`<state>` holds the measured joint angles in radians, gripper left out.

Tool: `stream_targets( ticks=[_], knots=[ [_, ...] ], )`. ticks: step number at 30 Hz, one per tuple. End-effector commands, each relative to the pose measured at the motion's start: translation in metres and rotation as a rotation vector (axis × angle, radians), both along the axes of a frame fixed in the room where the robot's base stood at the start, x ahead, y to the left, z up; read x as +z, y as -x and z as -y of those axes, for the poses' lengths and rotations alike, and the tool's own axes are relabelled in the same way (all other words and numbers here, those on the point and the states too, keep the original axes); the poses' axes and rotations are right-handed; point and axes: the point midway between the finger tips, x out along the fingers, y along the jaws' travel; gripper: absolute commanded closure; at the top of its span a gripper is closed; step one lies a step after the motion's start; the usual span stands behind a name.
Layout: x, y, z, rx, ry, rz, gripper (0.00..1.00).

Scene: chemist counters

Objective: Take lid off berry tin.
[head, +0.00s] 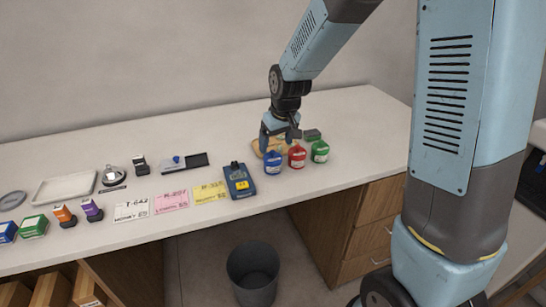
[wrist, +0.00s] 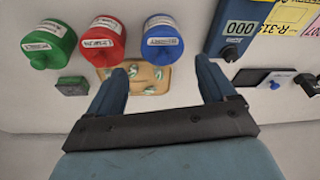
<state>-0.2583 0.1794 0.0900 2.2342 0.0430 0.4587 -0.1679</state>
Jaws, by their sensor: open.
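Three round lidded tins stand in a row on the white counter: blue (head: 272,162), red (head: 297,157) and green (head: 320,151). The wrist view shows the blue tin (wrist: 163,33), red tin (wrist: 103,41) and green tin (wrist: 49,43), each with a knobbed lid on. My gripper (head: 279,139) is open and empty, above and behind the blue and red tins. In the wrist view its fingers (wrist: 162,68) are spread apart, with the blue tin beyond the gap.
A tan board (wrist: 150,79) with small green-and-white pieces lies beneath my gripper. A dark green block (head: 312,134) sits behind the tins. A blue card device (head: 239,181) stands left of them. A bin (head: 253,272) is on the floor.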

Motion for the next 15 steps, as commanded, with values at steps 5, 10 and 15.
stream_targets(
  ticks=[5,10,15],
  knots=[
    [-0.025,-0.003,-0.006,-0.001,0.001,-0.005,0.16],
    [-0.037,-0.006,-0.008,-0.001,0.001,-0.003,0.16],
    [-0.039,-0.007,-0.008,0.0,0.0,-0.001,0.16]
  ],
)
